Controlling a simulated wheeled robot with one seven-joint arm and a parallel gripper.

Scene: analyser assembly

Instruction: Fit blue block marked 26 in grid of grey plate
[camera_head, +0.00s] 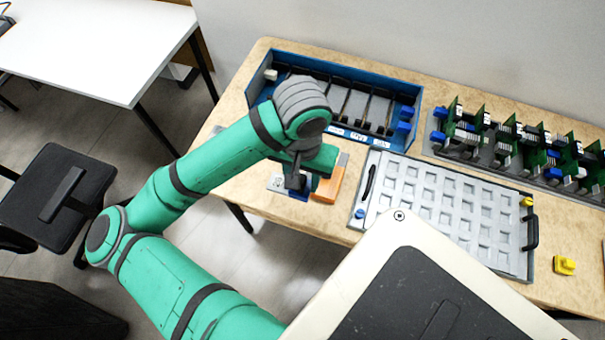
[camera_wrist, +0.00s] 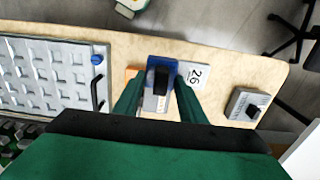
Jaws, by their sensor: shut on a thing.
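In the head view my gripper (camera_head: 302,180) is low over the near left part of the wooden table. It is shut on a blue block (camera_head: 300,195), partly hidden by the gripper. In the wrist view the blue block (camera_wrist: 150,102) with a black top piece sits between the fingers of my gripper (camera_wrist: 160,92). A white face marked 26 (camera_wrist: 196,76) is right beside it; I cannot tell if it belongs to the block. The grey plate (camera_head: 450,205) with a grid of square pockets lies right of the gripper, and at the left in the wrist view (camera_wrist: 45,72).
An orange piece (camera_head: 331,180) lies right beside the gripper. A blue tray (camera_head: 340,70) with black dividers stands behind. Green circuit boards (camera_head: 530,145) stand at the back right. A yellow piece (camera_head: 564,266) lies right of the plate. A grey block with a black knob (camera_wrist: 246,106) is at the right.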

